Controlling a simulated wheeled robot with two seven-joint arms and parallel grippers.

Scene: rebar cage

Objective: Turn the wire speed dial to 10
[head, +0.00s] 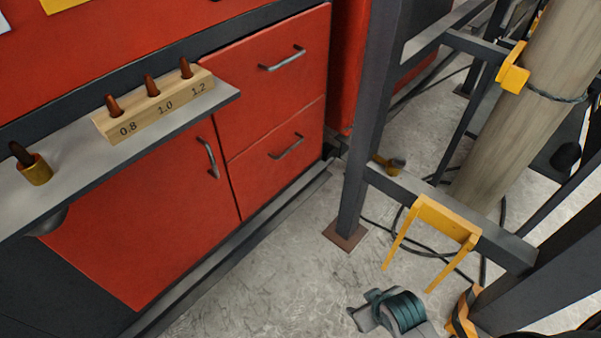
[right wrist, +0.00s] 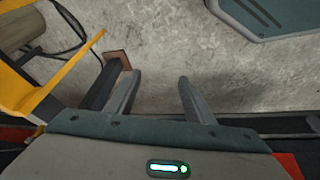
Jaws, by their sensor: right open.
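I see no wire speed dial in the head view or the right wrist view. My right gripper (head: 361,307) is low at the bottom of the head view, above the concrete floor. In the right wrist view my right gripper (right wrist: 160,80) has its two fingers apart with only bare floor between them. It holds nothing. My left gripper is not in view.
A red cabinet (head: 150,225) stands left with a grey shelf (head: 70,185). The shelf bears a wooden block (head: 150,112) marked 0.8, 1.0, 1.2 and a brass cup (head: 36,170). A dark steel frame (head: 365,130) and yellow bracket (head: 440,220) stand right.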

